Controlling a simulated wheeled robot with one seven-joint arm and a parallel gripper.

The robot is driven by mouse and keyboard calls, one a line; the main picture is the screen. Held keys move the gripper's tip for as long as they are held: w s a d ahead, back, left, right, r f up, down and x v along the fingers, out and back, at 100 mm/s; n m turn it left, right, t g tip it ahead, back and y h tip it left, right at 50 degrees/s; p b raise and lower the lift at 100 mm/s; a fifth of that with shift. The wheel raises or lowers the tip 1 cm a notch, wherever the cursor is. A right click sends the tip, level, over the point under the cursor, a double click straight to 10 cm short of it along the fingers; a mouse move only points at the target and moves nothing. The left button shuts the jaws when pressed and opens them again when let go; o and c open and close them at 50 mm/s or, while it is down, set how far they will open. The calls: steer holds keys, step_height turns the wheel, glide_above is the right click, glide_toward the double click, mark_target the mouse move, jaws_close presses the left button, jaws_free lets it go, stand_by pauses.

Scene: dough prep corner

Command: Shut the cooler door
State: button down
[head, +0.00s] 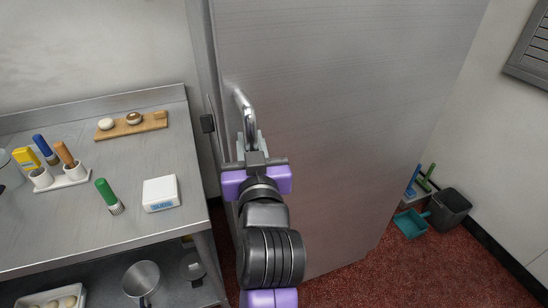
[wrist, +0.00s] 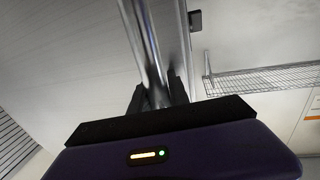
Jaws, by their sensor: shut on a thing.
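The cooler door (head: 340,120) is a tall grey brushed-metal panel that stands open in the middle of the head view; it also shows in the wrist view (wrist: 70,60). Its handle (head: 243,104) is a shiny upright bar near the door's left edge. My gripper (head: 250,146) is shut on the lower part of the handle. In the wrist view the handle (wrist: 146,50) runs down between the dark fingers (wrist: 157,95). The door's far face is hidden.
A dark bin (head: 449,209) and teal dustpan (head: 411,224) sit at the right wall. A wire shelf (wrist: 260,80) shows beyond the door's edge.

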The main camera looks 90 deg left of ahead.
steer(key=shift+w+a+r, duration=0.1)
steer(key=shift+w+a, duration=0.05)
steer(key=shift+a, duration=0.45)
steer(key=shift+w+a, duration=0.15)
steer(key=shift+a, duration=0.45)
steer(key=c, duration=1.5)
jaws_free()
steer(key=shift+s, duration=0.1)
